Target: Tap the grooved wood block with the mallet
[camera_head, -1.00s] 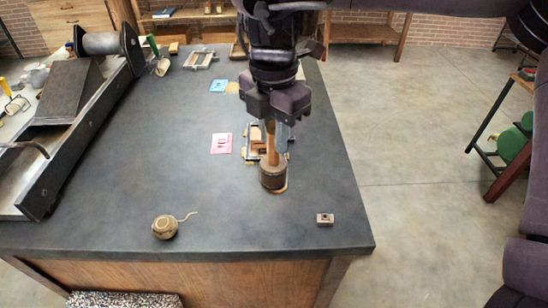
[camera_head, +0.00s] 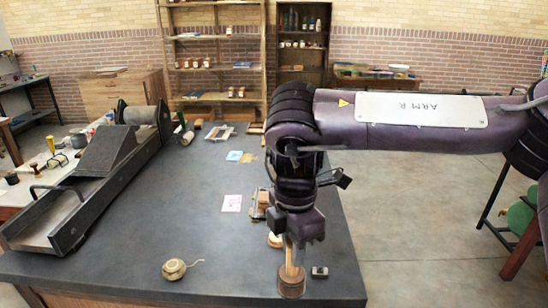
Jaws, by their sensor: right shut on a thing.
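My right gripper (camera_head: 297,232) points down over the near right part of the dark table and is shut on the mallet's handle. The mallet (camera_head: 291,283) hangs upright, its round wooden head lowest, near the table's front edge. I cannot tell its height above the top. A pale wooden piece (camera_head: 275,240), perhaps the grooved wood block, lies just behind the mallet, partly hidden by the gripper and handle; no groove can be made out. A small block with a dark top (camera_head: 320,272) lies right of the mallet head, apart from it. My left gripper is not in view.
The dark table (camera_head: 130,255) has a ball of twine (camera_head: 174,269) at its front and a pink card (camera_head: 231,203) in the middle. A long press (camera_head: 100,165) stands at left. A small framed item (camera_head: 260,203) lies behind the gripper. The table's left middle is clear.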

